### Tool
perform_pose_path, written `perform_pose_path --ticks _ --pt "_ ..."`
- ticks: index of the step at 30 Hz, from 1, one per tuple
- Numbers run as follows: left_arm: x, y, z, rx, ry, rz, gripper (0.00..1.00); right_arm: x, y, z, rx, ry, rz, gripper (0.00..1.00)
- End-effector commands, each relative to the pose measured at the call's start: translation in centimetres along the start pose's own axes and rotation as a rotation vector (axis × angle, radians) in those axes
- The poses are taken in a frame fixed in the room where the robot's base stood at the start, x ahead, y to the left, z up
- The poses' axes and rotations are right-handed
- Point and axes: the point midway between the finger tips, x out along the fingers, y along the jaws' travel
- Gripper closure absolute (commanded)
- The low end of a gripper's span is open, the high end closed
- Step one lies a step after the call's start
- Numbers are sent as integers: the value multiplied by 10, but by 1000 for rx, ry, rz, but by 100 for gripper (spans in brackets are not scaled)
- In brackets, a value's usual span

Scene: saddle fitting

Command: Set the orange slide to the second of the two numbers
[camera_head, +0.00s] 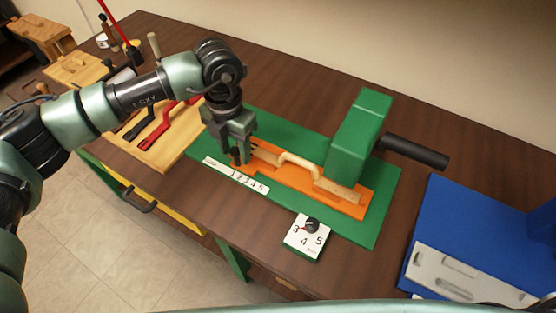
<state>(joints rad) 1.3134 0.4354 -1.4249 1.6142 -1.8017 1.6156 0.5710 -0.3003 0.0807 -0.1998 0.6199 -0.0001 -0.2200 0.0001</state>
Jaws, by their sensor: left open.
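The orange slide (348,203) lies along the green base plate (385,225), with a cream curved handle (300,161) on top. A green machine block (358,140) with a black bar stands behind it. A white scale strip (236,175) marked 1 to 5 lies along the front left of the slide. A small white dial card (307,237) with a black knob shows 3, 4 and 5. My left gripper (240,158) is open, pointing down at the slide's left end, left of the handle; whether it touches anything is unclear. My right gripper is not in view.
A wooden board (150,136) with red and black tools lies left of the green plate. A blue fixture (470,235) with a grey slotted plate stands at the right. Dark tabletop (290,80) is free behind the machine.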

Motion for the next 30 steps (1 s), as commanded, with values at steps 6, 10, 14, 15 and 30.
perform_pose_path --ticks 6,10,14,15,30 --pt "-21 0 0 0 -3 1 56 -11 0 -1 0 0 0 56" --pt "-31 0 0 0 -2 1 56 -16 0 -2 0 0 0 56" --pt "-41 0 0 0 -1 0 56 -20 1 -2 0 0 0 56" --pt "-45 0 0 0 -1 0 56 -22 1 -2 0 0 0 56" --pt "-50 0 0 0 -1 0 56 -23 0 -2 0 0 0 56"
